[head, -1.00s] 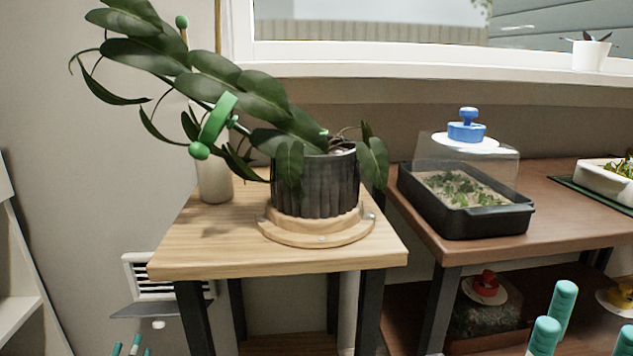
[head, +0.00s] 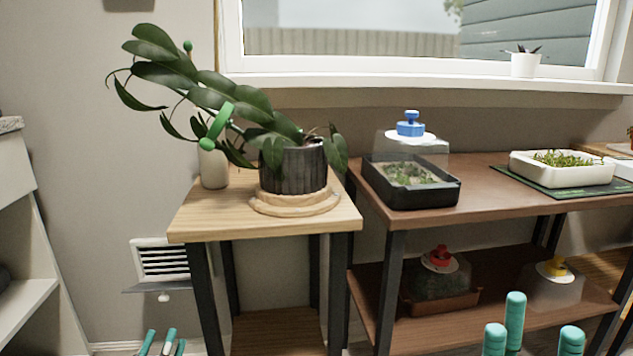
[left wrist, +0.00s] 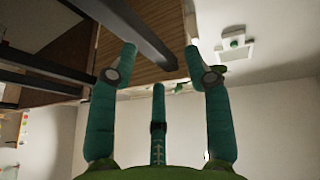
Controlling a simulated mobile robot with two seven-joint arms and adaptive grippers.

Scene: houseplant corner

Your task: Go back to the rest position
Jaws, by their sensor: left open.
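My left gripper (head: 166,343) shows only its teal fingertips at the bottom left of the head view, low in front of the wooden plant table (head: 345,212). In the left wrist view its fingers (left wrist: 160,75) are spread apart with nothing between them. My right gripper (head: 530,332) shows teal fingertips at the bottom right, apart, with nothing seen between them. Its palm is out of frame. Both grippers are clear of the plant (head: 232,92), which leans left from a dark ribbed pot (head: 290,170) on a round wooden stand (head: 295,207).
A brown shelf table (head: 480,190) at right bears a black tray (head: 412,194) with a clear cover and a white planter (head: 560,172). Covered trays stand on its lower shelf. A white shelf unit (head: 25,240) is at far left.

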